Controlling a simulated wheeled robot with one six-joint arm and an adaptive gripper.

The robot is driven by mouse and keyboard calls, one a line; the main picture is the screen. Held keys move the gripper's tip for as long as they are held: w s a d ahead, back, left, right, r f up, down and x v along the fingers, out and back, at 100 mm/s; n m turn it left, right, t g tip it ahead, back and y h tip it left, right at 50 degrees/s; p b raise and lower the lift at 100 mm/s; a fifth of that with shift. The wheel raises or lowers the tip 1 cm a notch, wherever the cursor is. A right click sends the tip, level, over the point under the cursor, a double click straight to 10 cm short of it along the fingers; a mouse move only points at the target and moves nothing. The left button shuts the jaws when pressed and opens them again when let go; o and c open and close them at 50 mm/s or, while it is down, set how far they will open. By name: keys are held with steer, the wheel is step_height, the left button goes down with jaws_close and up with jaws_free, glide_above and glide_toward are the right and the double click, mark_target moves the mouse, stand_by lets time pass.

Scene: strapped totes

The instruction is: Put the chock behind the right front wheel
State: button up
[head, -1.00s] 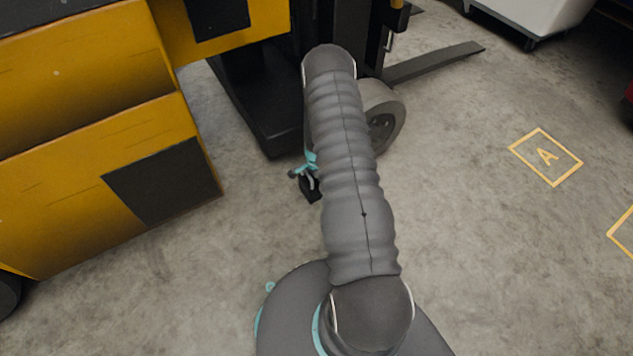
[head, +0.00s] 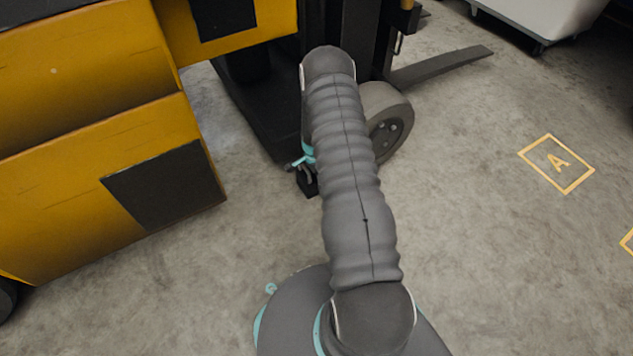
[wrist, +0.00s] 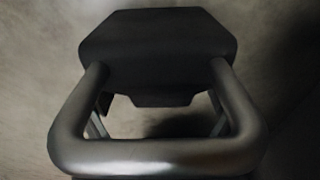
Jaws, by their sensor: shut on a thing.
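The chock (head: 308,186) is a small black block with a grey handle, just left of my arm in the head view. My gripper (head: 303,166) is shut on it, with its teal and grey parts showing above the block; my arm hides much of it. In the wrist view the dark chock (wrist: 158,48) fills the top middle, with a thick looped bar in front of it. Whether the chock touches the floor I cannot tell. The wheel (head: 392,124), grey with a dark hub, stands up and right of the chock, partly behind my arm.
The forklift's yellow body (head: 90,190) fills the left side. Its dark leg (head: 262,125) lies close beyond my gripper, and a fork (head: 440,67) reaches right. A white bin (head: 545,18) stands at the back. The floor right, with a yellow A mark (head: 557,163), is clear.

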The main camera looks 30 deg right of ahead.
steer(key=shift+w, duration=1)
steer(key=o, duration=1.5)
steer(key=shift+a, duration=0.15)
steer(key=shift+c, duration=0.2)
step_height(320, 180, up, 12)
